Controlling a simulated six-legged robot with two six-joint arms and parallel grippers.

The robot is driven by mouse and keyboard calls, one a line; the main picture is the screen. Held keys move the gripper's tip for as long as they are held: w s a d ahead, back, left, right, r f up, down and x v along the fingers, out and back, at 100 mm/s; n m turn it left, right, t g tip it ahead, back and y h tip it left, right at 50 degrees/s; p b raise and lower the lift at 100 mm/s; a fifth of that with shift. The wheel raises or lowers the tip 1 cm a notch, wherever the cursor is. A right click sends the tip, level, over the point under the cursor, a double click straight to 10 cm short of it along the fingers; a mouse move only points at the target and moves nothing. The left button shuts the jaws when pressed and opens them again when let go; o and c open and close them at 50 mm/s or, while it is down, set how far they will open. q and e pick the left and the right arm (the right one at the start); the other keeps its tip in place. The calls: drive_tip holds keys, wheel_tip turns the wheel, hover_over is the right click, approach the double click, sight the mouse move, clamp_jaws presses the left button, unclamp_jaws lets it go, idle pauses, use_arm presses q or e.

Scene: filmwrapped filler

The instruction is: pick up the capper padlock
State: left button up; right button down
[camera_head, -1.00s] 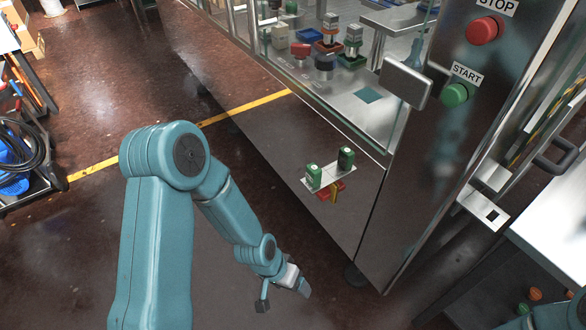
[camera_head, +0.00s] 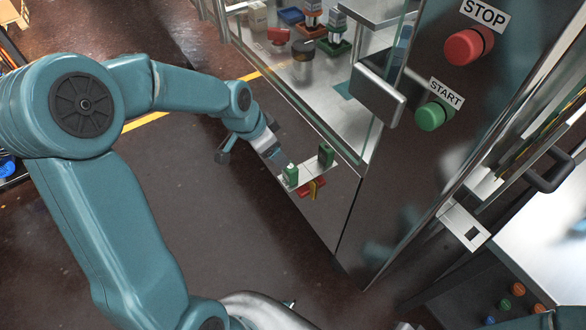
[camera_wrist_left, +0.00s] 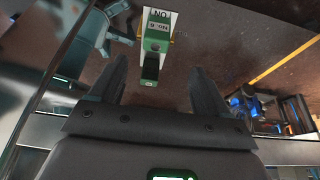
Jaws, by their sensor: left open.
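Two small green-and-black padlock-like blocks stand on a pale bracket plate (camera_head: 307,172) on the machine's side panel. The nearer green block (camera_head: 290,176) has a white label. The other, darker block (camera_head: 326,155) stands at the plate's right end. I cannot read which is the capper padlock. My left gripper (camera_head: 251,155) is open and empty, left of the plate. In the left wrist view the open fingers (camera_wrist_left: 158,72) point toward a dark block (camera_wrist_left: 150,68), with a labelled green block (camera_wrist_left: 156,38) beyond it. My right gripper is out of view.
The glass guard, the door handle block (camera_head: 378,94) and the red stop (camera_head: 468,46) and green start (camera_head: 435,115) buttons are up and to the right.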

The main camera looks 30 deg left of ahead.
sight(289, 167)
use_arm(q)
drive_tip(key=x, duration=0.7)
drive_tip(key=shift+d+f, duration=0.15)
drive_tip(key=shift+f, duration=0.25)
drive_tip(key=shift+w+d+f, duration=0.1)
drive_tip(key=shift+f, duration=0.1)
drive_tip(key=x, duration=0.3)
drive_tip(key=p+x, duration=0.1)
drive_tip(key=x, duration=0.1)
drive_tip(key=shift+w+d+r, duration=0.15)
drive_tip(key=shift+w+d, duration=0.1)
drive_tip(key=shift+s, duration=0.1)
drive_tip(key=shift+r, duration=0.1)
